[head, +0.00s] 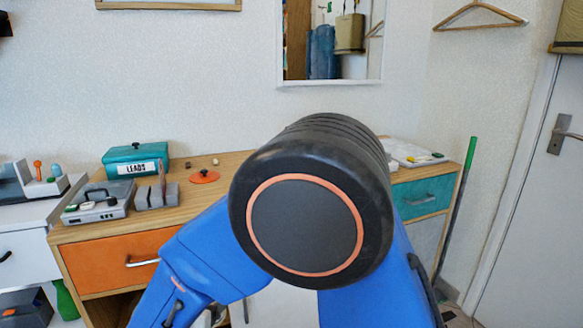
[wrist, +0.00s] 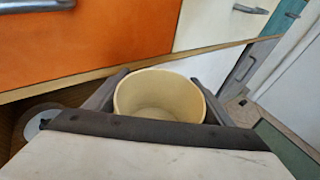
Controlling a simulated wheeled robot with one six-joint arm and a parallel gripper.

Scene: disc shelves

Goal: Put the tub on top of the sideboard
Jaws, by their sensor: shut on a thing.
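A cream, round, open-topped tub (wrist: 163,92) shows in the wrist view, upright or slightly tilted and empty inside. My gripper (wrist: 160,80) is shut on it, with one dark finger along each side. The sideboard (head: 190,206) stands ahead in the head view, with a wooden top, an orange drawer at left and a teal drawer at right. In the wrist view its orange front (wrist: 85,45) lies beyond the tub, so the tub is in front of the sideboard. In the head view my arm hides the gripper, the tub and the sideboard's middle.
On the sideboard top are a teal LEADS box (head: 137,160), a grey device (head: 98,203), a grey block (head: 157,193), an orange lid (head: 204,177) and a pale tray (head: 412,153) at right. Bare wood shows left of my arm. A green-topped pole (head: 471,155) leans at right.

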